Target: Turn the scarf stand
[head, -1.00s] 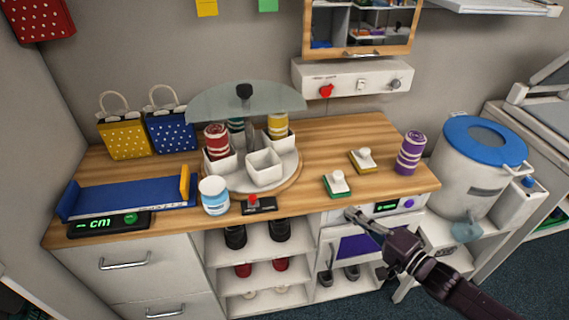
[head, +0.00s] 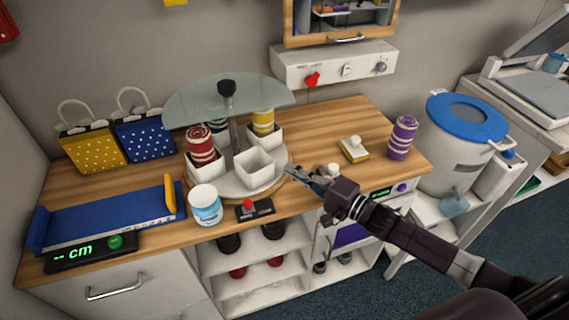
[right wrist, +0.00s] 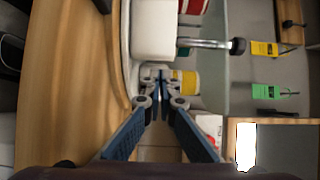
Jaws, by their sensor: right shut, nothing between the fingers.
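The scarf stand is a round white turntable (head: 281,180) with a post and a glass disc (head: 200,103) topped by a black knob. Rolled scarves stand in its white cups: red-striped (head: 200,145) at left, yellow (head: 263,122) at back right, dark green (head: 217,128) behind. The front cup (head: 254,167) is empty. My right gripper (head: 290,172) is shut and empty, its tips at the stand's right rim beside the front cup. The right wrist view shows the closed fingertips (right wrist: 161,76) close to a white cup (right wrist: 153,30); contact is unclear. My left gripper is out of view.
A white-blue jar (head: 205,207) and a black box with a red knob (head: 254,209) sit before the stand. A yellow-based stamp (head: 353,149) and a purple striped roll (head: 402,138) stand to the right. Blue tray (head: 110,218) lies left.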

